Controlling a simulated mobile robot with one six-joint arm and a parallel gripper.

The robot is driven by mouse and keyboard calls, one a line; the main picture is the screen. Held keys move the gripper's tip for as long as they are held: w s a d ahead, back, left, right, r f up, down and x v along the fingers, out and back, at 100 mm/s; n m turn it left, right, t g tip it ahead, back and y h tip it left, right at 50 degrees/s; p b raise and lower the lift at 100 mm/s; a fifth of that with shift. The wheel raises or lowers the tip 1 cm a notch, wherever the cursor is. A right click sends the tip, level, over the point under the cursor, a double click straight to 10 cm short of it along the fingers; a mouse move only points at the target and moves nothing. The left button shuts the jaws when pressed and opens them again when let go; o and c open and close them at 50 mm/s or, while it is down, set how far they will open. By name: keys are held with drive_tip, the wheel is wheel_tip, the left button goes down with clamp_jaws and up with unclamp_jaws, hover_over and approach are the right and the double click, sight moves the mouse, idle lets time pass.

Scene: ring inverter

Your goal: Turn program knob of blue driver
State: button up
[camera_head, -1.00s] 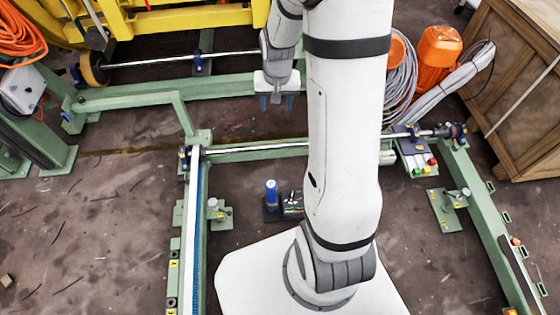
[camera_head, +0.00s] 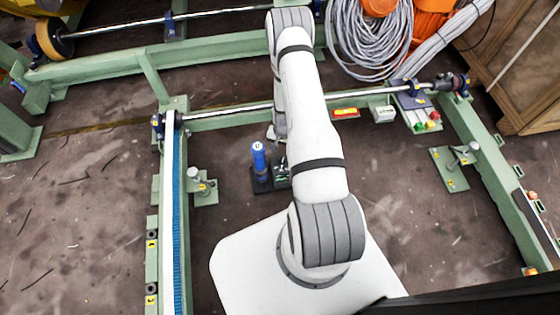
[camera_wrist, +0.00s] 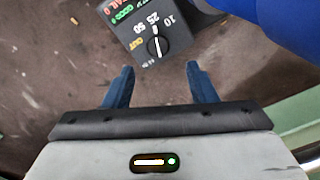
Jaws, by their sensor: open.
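The blue driver (camera_head: 259,158) stands upright on a dark base on the floor, left of my arm in the head view. Its blue body (camera_wrist: 285,22) fills the upper right of the wrist view. Beside it is a dark control box with printed numbers and coloured words. The program knob (camera_wrist: 157,45), round and dark with a white pointer line, is on that box, at the upper middle of the wrist view. My gripper (camera_wrist: 158,70) is open, its two blue fingers apart and empty, with the knob beyond the gap between the tips.
A green frame with a silver shaft (camera_head: 230,110) runs behind the driver. A blue-edged rail (camera_head: 176,220) stands to its left. Coiled grey cables (camera_head: 372,40) and a wooden crate (camera_head: 530,70) are at the upper right. Bare floor (camera_head: 80,220) lies at the left.

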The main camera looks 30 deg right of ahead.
sight(282, 159)
wheel_tip(282, 159, down, 8)
drive_tip(key=b, duration=0.2)
drive_tip(key=shift+r+b, duration=0.25)
drive_tip(key=shift+b, duration=0.1)
